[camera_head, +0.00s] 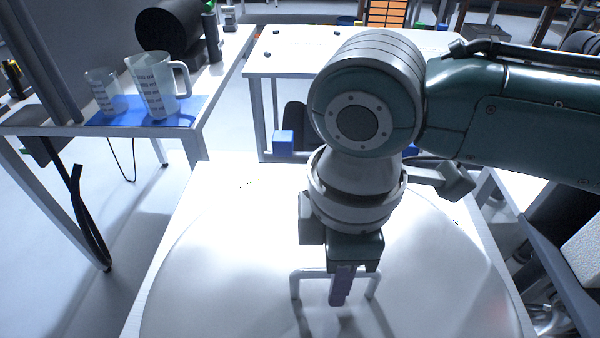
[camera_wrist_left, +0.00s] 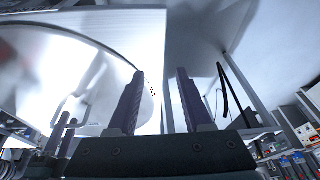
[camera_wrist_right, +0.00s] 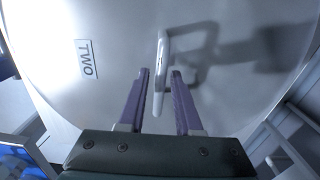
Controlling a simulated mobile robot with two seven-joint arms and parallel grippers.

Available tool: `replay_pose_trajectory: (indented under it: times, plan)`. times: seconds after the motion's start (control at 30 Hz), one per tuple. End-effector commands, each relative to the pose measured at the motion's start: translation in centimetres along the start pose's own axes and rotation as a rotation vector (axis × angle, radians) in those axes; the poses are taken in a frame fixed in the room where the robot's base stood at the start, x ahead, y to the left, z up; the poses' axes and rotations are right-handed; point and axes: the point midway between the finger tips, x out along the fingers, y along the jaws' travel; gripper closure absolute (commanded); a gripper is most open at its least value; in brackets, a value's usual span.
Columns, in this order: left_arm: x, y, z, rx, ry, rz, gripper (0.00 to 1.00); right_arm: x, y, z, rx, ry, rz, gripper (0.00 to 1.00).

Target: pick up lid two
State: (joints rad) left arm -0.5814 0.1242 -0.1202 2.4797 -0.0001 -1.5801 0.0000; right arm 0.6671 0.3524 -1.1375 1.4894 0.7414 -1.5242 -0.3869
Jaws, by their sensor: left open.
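Lid two (camera_head: 230,270) is a large round pale metal lid, lying flat in the head view. Its label "TWO" (camera_wrist_right: 87,62) shows in the right wrist view. A U-shaped bar handle (camera_head: 296,284) stands up from the lid. My right gripper (camera_head: 341,290) points down at the handle. In the right wrist view its purple fingers (camera_wrist_right: 159,75) are open, one on each side of the handle bar, with visible gaps. My left gripper (camera_wrist_left: 157,75) is open and empty in the left wrist view, out of the head view. The lid and handle show behind it at left.
A table at left holds a blue mat (camera_head: 112,119) with two clear measuring jugs, one being the larger jug (camera_head: 155,90). A white table (camera_head: 290,55) stands behind the lid. A blue block (camera_head: 284,142) is beyond the lid's far edge. Floor is clear at left.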

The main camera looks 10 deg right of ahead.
Motion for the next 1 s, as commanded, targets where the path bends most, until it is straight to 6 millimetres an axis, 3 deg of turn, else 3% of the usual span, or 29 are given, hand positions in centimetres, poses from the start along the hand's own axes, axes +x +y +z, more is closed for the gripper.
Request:
replay_pose_trajectory:
  times: [0.03, 0.27, 1.0]
  plan:
    - [0.0, -0.04, -0.01, 0.001, 0.0, -0.001, 0.5, -0.01, 0.0, 0.0, 0.0, 0.0, 0.0, 0.74]
    - [0.0, -0.06, -0.02, 0.001, 0.0, -0.002, 0.5, -0.02, 0.0, 0.01, 0.0, 0.0, 0.0, 0.99]
    - [-0.03, 0.21, -0.13, -0.009, 0.003, 0.006, 0.5, -0.03, 0.0, 0.01, 0.0, 0.0, 0.0, 1.0]
